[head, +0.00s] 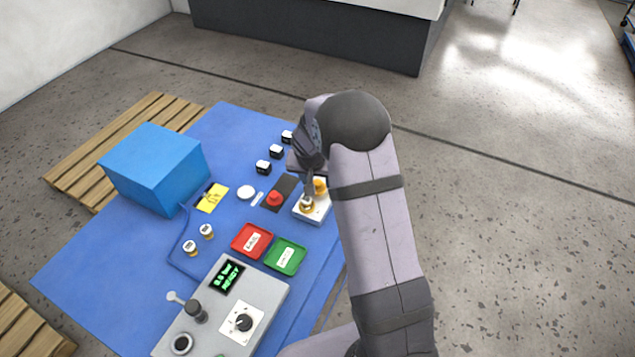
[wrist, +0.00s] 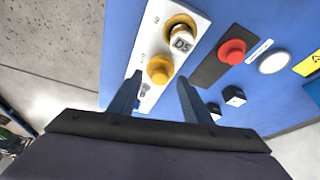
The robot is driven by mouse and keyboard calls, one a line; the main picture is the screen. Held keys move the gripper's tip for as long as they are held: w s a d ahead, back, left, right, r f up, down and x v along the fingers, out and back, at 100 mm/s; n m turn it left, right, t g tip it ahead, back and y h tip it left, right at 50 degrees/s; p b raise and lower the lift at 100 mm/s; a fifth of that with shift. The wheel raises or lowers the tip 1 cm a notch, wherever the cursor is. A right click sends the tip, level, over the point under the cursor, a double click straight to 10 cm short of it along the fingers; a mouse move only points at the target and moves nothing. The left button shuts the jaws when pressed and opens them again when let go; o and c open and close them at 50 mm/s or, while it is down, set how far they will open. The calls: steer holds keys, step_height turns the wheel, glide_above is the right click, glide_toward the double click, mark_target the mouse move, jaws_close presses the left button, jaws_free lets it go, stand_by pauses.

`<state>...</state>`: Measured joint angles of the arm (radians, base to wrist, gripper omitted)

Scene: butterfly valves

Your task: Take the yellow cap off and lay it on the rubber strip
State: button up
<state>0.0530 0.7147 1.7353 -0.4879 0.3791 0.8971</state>
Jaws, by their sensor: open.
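The yellow cap (wrist: 160,69) sits on a white plate (wrist: 149,28), beside a brass-ringed fitting with a white top marked D5 (wrist: 181,43). In the head view the yellow cap (head: 320,186) shows partly, close to my arm. A dark strip (wrist: 209,70), seemingly the rubber strip, lies beside the plate with a red round knob or cap (wrist: 232,51) on it. My gripper (wrist: 160,82) is open and empty. Its fingers appear on either side of the yellow cap in the wrist view; I cannot tell whether they reach down around it. My arm hides part of the plate in the head view.
On the blue mat (head: 120,260) are a red tray (head: 239,243), a green tray (head: 275,259), a grey control box (head: 263,308), a blue box (head: 155,167) and several small black-sided blocks (head: 263,167). The red piece takes up part of the dark strip.

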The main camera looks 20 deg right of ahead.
steer(key=shift+w+d+f, duration=0.15)
steer(key=shift+f, duration=0.3)
steer(key=c, duration=1.1)
steer(key=shift+c, duration=0.2)
steer(key=shift+r, duration=0.1)
